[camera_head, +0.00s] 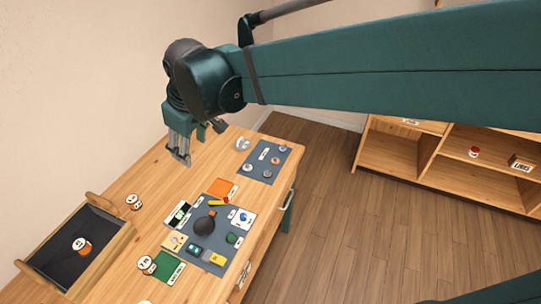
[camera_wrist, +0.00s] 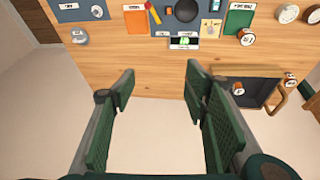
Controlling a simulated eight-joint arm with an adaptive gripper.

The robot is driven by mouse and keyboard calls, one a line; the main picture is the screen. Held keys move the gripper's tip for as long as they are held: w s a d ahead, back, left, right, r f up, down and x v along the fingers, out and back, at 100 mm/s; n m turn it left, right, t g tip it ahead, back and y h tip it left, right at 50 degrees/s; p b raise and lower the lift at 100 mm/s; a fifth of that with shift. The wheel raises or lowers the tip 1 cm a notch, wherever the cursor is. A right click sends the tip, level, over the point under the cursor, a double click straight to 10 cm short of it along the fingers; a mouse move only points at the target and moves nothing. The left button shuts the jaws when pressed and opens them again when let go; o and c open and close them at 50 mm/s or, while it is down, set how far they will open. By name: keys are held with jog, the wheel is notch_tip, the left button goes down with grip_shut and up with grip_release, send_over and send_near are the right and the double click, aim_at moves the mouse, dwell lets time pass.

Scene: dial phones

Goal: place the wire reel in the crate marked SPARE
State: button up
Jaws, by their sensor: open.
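My gripper (camera_head: 180,148) hangs above the wooden bench, pointing down and clear of the items. In the wrist view its two green fingers (camera_wrist: 160,86) stand wide apart with nothing between them. No item is clearly readable as the wire reel. A small silvery round piece (camera_head: 243,143) near the bench's far end may be it; it also shows in the wrist view (camera_wrist: 79,36). A wooden crate with handles and a dark floor (camera_head: 112,247) stands at the lower left, with a white-topped round item (camera_head: 82,246) inside. I cannot read a SPARE mark on it.
A dark mat (camera_head: 204,255) holds a black round piece (camera_head: 204,224), cards and small tools. A smaller mat (camera_head: 258,174) holds several small discs. White-topped round items (camera_head: 133,202) stand near the crate. A wooden shelf (camera_head: 390,160) is at the right. Bare bench lies below my gripper.

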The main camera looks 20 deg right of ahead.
jog(key=s+d+f+m+t, duration=0.1)
jog(key=s+d+m, duration=0.3)
jog(key=s+d, duration=0.4)
jog(key=s+d+f+m+t+h, duration=0.1)
jog(key=s+d+m, duration=0.3)
jog(key=s+d, duration=0.5)
jog(key=shift+s+d+f+t, duration=0.2)
jog(key=shift+d+f+t, duration=0.55)
jog(key=shift+d, duration=1.2)
jog(key=shift+f, duration=0.15)
